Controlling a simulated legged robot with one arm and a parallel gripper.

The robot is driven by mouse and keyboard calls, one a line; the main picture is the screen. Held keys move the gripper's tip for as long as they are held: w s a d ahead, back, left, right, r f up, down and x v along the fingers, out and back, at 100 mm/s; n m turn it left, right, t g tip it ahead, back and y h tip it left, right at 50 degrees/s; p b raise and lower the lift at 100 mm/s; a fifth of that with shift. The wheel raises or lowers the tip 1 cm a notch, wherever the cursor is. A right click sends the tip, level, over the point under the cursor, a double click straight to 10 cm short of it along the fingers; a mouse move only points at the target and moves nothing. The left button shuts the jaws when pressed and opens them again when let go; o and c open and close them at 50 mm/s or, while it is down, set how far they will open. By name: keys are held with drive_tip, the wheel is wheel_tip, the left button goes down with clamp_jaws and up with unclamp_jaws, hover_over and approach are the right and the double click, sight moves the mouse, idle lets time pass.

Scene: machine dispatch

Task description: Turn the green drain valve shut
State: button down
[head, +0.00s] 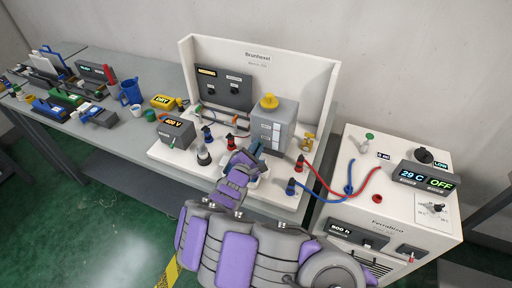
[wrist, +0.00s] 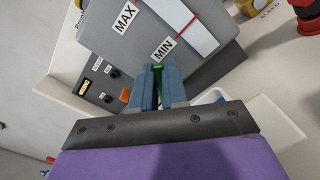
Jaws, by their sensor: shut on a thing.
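The green drain valve handle (wrist: 158,72) shows as a thin green strip between my fingers in the wrist view, low on the front of the grey tank. My gripper (wrist: 159,92) is shut on it, with one blue-grey finger on each side. In the head view my gripper (head: 257,150) is at the lower front of the grey tank (head: 286,132), and the valve is hidden behind it. The tank also fills the upper wrist view (wrist: 140,45), with MAX and MIN labels beside its level window. The valve's body and exact angle are hidden.
A yellow cap (head: 270,101) tops the tank. A brass fitting (head: 307,143) stands to its right. Red-and-black (head: 231,143) and blue-and-black (head: 291,186) fittings stand close around my gripper. A red hose (head: 325,180) runs right to the white chiller (head: 345,205), whose display reads 29 C OFF.

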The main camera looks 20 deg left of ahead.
drive_tip(key=c, duration=1.2)
unclamp_jaws()
drive_tip(key=shift+o, duration=0.2)
drive_tip(key=s+a+p, duration=0.1)
drive_tip(key=s+p, duration=0.2)
drive_tip(key=s, duration=1.4)
drive_tip(key=shift+s+a, duration=0.2)
drive_tip(key=shift+a, duration=0.05)
drive_tip(key=shift+f, duration=0.1)
